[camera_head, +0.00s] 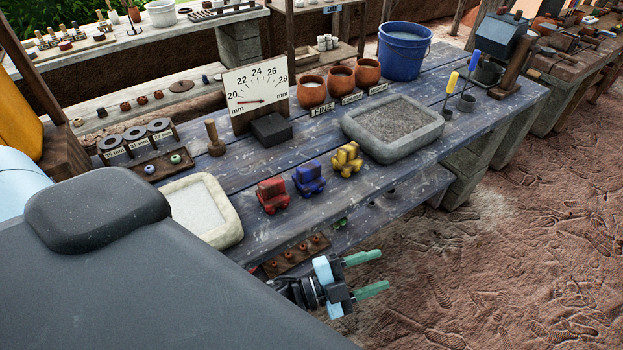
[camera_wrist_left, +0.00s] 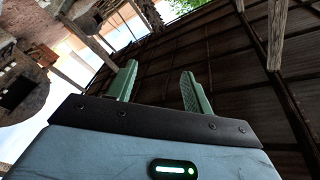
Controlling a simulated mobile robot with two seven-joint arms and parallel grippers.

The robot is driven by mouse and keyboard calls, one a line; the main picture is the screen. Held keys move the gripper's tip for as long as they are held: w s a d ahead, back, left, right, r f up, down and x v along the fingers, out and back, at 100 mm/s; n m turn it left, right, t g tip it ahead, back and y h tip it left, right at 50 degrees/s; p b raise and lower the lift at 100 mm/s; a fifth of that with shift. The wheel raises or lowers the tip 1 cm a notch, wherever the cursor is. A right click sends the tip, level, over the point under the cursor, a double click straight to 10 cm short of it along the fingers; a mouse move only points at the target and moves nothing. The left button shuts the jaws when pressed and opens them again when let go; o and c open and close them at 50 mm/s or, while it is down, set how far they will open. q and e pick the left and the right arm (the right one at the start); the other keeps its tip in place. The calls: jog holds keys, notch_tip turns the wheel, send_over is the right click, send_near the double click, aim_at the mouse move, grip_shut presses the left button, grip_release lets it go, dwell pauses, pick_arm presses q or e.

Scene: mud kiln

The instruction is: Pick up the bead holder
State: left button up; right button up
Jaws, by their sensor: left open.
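Three small blocky holders stand in a row on the blue-grey plank table: a red one (camera_head: 272,195), a blue one (camera_head: 309,178) and a yellow one (camera_head: 347,159). A small wooden tray with two beads (camera_head: 164,166) sits further left. I cannot tell which of these is the bead holder. My left gripper (camera_head: 383,270) is open and empty, beyond the front edge, right of the bead strip. Its two green fingers also show apart in the left wrist view (camera_wrist_left: 160,70), with nothing between them.
A grey stone tray of grit (camera_head: 392,128) and a pale tray (camera_head: 203,208) flank the holders. A dial gauge board (camera_head: 257,90), orange pots (camera_head: 341,79) and a blue bucket (camera_head: 404,50) stand behind. Open dirt floor (camera_head: 500,260) lies right of my gripper.

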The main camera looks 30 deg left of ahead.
pick_arm(q)
jog(key=w+d+r+m+g+h, duration=0.1)
jog(key=d+r+m+g+h, duration=0.1)
jog(key=m+g+h, duration=0.3)
jog(key=w+d+r+m+g+h, duration=0.1)
jog(key=d+r+m+g, duration=0.15)
jog(key=m, duration=0.55)
notch_tip(320, 180, up, 5)
jog(key=m+g+y+b, duration=0.3)
jog(key=m+g+y, duration=0.6)
jog(key=y, duration=0.9)
send_over(309, 166)
jog(key=shift+s+m+t, duration=0.1)
jog(key=shift+m+t, duration=0.75)
jog(key=shift+m, duration=0.05)
jog(key=shift+d+f, duration=0.1)
jog(key=shift+f, duration=1.35)
notch_tip(309, 166, down, 5)
jog(key=shift+f, duration=0.1)
pick_arm(e)
jog(key=shift+g, duration=0.4)
jog(key=s+f, duration=0.1)
jog(key=f, duration=0.1)
jog(key=s+f, duration=0.1)
jog(key=f, duration=0.1)
jog(key=shift+s+a, duration=0.2)
jog(key=shift+s, duration=0.1)
pick_arm(q)
jog(key=shift+c, duration=0.4)
